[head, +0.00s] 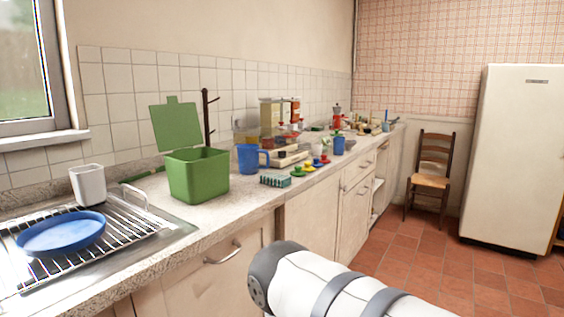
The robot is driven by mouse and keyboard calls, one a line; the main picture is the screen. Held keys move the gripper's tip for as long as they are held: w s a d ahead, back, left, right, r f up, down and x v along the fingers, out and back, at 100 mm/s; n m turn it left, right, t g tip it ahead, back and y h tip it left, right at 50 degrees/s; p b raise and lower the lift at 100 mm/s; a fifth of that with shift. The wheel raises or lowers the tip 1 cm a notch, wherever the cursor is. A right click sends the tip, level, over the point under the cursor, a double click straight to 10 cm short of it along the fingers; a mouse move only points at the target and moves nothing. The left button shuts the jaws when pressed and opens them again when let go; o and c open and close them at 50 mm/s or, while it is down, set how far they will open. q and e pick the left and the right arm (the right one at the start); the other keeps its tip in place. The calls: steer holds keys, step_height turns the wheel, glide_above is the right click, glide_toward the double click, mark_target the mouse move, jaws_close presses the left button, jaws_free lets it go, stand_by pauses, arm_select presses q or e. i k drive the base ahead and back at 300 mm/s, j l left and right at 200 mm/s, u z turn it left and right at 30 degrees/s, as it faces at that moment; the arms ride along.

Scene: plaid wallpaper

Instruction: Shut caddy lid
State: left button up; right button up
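The caddy is a green square bin (198,178) on the countertop, left of the middle in the head view. Its green lid (176,125) stands up and tilts back at the rear edge, so the caddy is open. The inside is mostly hidden by the front wall. A white and grey link of one of my arms shows at the bottom, in front of the counter and apart from the caddy. Neither of my grippers is in view.
A drying rack (125,222) with a blue plate (61,234) and white cup (88,185) is left of the caddy. Bare countertop (215,217) lies in front.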

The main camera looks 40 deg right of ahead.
mark_target(176, 126)
steer(key=z, duration=0.7)
